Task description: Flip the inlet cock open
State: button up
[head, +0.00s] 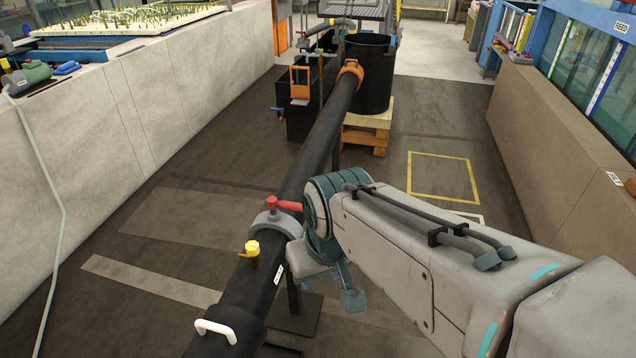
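A long black pipe (318,150) runs from the front toward the back. It carries a grey collar (268,226) with a red lever (287,205), which points right toward my arm's wrist. A yellow knob (251,249) stands on the pipe nearer to me. A small white label (278,275) beside it is too small to read, so I cannot tell for sure which fitting is the inlet cock. The end of my arm is just right of the red lever. Teal parts of my gripper (350,296) show below the wrist; its fingertips are mostly hidden. Contact with the lever cannot be told.
A white handle (215,330) sits on the pipe's near end. An orange clamp (350,72) joins the pipe to a black tank (372,80) on a wooden pallet (366,136). A pale wall (150,120) bounds the left, a tan wall (560,150) the right. Floor between is mostly clear.

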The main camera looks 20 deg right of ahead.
aim_at(272, 203)
jog(key=z, duration=1.35)
jog(key=i, duration=0.35)
jog(key=u, duration=1.4)
